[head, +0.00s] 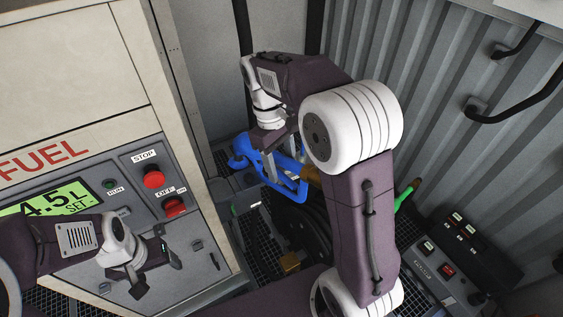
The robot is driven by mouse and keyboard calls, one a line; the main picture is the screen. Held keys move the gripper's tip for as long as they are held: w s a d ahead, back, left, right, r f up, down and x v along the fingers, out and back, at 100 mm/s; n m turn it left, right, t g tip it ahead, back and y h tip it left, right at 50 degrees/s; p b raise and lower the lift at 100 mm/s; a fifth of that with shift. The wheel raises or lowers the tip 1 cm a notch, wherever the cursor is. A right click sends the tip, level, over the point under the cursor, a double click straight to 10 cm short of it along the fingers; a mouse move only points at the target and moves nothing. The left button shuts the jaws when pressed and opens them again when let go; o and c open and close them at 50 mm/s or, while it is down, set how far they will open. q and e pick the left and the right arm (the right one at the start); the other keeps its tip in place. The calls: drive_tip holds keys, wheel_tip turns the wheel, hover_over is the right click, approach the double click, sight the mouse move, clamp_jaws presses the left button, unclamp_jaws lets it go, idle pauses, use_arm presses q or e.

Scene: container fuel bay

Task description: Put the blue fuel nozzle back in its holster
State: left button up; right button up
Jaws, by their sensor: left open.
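The blue fuel nozzle (288,187) is in the middle of the head view, with its spout end to the left and a brown fitting at its right end. My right gripper (282,160) reaches down over it, with its fingers on either side of the nozzle body, and looks shut on it. The arm hides part of the nozzle and hose. My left gripper (152,271) is open and empty, in front of the lower part of the pump panel. I cannot clearly make out the holster.
The fuel pump (75,60) stands at the left with a green display (45,200), a red stop button (153,178) and a red switch (174,206). A control box (450,262) is at lower right. A corrugated wall (440,100) with black handles bounds the right.

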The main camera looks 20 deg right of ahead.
drive_tip(key=v, duration=0.9)
drive_tip(key=shift+r+p, duration=0.1)
drive_tip(key=shift+p, duration=0.25)
idle(0.7)
